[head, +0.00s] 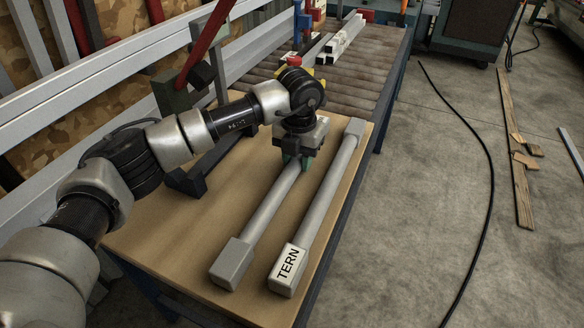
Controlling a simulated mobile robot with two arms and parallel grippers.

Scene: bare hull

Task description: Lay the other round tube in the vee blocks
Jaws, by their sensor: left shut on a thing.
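Two grey round tubes with square end pieces lie side by side on the tan bench top. The left tube (268,212) has a plain square near end. The right tube (327,192) has a near end marked "TERN". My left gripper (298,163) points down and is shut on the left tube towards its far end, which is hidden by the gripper. I cannot tell whether this tube touches the board. A dark bracket (187,181) stands left of the tubes, partly behind my arm; I cannot tell whether it is a vee block. My right gripper is not in view.
Metal rails (110,62) run along the left. A black cable (484,170) and wooden planks (515,160) lie on the floor at right.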

